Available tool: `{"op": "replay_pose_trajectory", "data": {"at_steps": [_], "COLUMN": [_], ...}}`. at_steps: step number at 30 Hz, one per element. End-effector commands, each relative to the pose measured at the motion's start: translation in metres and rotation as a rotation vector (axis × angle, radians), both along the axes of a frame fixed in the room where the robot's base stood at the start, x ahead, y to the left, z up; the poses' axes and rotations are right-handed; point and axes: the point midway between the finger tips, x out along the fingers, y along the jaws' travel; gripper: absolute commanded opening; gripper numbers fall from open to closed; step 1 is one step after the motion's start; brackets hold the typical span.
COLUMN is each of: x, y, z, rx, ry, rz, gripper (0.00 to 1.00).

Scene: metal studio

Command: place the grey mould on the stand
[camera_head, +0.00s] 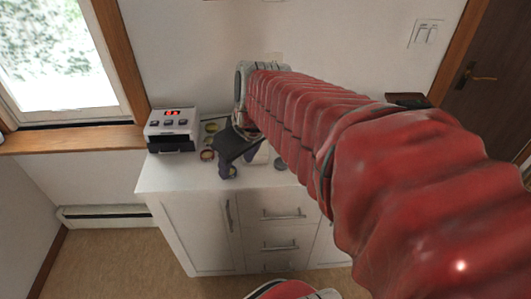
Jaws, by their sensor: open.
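My gripper (232,164) is dark grey and hangs over the front part of the white cabinet top, pointing down. It is open. A small dark grey round piece (281,163) lies on the top to the right of the gripper, close to the front edge; it may be the grey mould, but it is too small to be sure. I cannot pick out the stand with certainty. My red-sleeved arm and the gripper hide much of the middle and right of the cabinet top.
A white device (172,130) with a red display stands on the left of the cabinet (165,181). Small round pieces, one greenish (212,127) and one brown (207,155), lie between it and my gripper. A window (62,55) is at left, a door (495,70) at right.

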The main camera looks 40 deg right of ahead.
Motion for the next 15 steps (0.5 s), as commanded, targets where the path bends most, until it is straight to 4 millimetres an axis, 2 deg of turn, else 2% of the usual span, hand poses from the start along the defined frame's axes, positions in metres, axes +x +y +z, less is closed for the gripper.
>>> {"op": "replay_pose_trajectory", "data": {"at_steps": [1,7,15], "x": [0.006,0.025,0.033], "y": [-0.015,-0.072,-0.16], "z": [-0.004,-0.017,-0.045], "rx": [0.005,0.013,0.027], "ry": [0.01,0.024,0.02], "rz": [-0.001,0.032,0.073], "gripper": [0.5,0.5,0.5]}}
